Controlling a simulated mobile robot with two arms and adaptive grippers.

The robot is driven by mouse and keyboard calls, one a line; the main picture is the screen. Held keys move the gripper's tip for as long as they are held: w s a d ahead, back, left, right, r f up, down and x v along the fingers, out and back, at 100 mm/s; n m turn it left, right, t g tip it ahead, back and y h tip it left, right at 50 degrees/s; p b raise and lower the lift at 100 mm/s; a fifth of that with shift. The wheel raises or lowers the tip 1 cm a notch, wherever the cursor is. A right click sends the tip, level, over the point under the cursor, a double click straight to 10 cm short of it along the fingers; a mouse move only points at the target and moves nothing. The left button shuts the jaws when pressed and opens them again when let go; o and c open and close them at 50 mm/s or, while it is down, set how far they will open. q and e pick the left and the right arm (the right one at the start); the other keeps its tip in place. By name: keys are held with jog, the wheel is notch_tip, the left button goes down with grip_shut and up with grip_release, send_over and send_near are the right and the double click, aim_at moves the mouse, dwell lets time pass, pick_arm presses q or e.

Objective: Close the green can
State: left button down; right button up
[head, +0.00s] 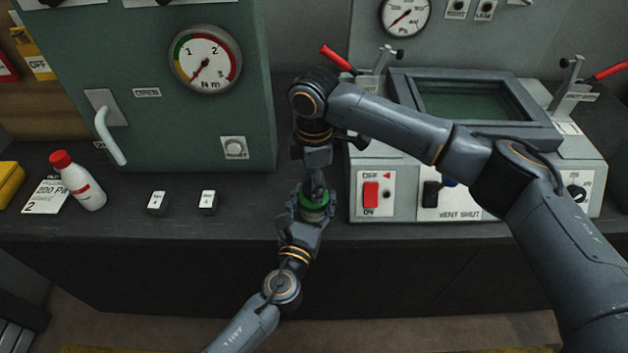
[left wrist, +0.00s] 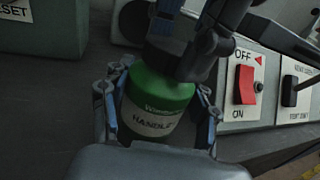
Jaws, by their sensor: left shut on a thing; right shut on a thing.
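The green can (head: 315,212) is upright at the front edge of the dark bench, with a pale "HANDLE" label. In the left wrist view the green can (left wrist: 160,100) fills the space between my left fingers. My left gripper (head: 308,222) comes from the front and is shut around the can's body; its fingers (left wrist: 160,112) press on both sides. My right gripper (head: 315,190) reaches down from above and is shut at the can's top, on its lid.
A pale control box (head: 480,200) with a red OFF/ON switch (head: 371,195) stands close at the right. A green cabinet (head: 190,110) with a gauge is behind left. A white bottle with a red cap (head: 80,182) and small labelled blocks (head: 158,202) stand left.

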jog(key=m, duration=0.4)
jog(key=shift+s+f+m, duration=0.1)
jog(key=shift+m, duration=0.3)
jog(key=m, duration=0.6)
jog(key=shift+m, duration=0.3)
jog(key=o, duration=1.4)
jog(key=shift+c, duration=0.2)
notch_tip(320, 180, up, 12)
pick_arm(q)
jog(key=shift+c, duration=1.5)
grip_release()
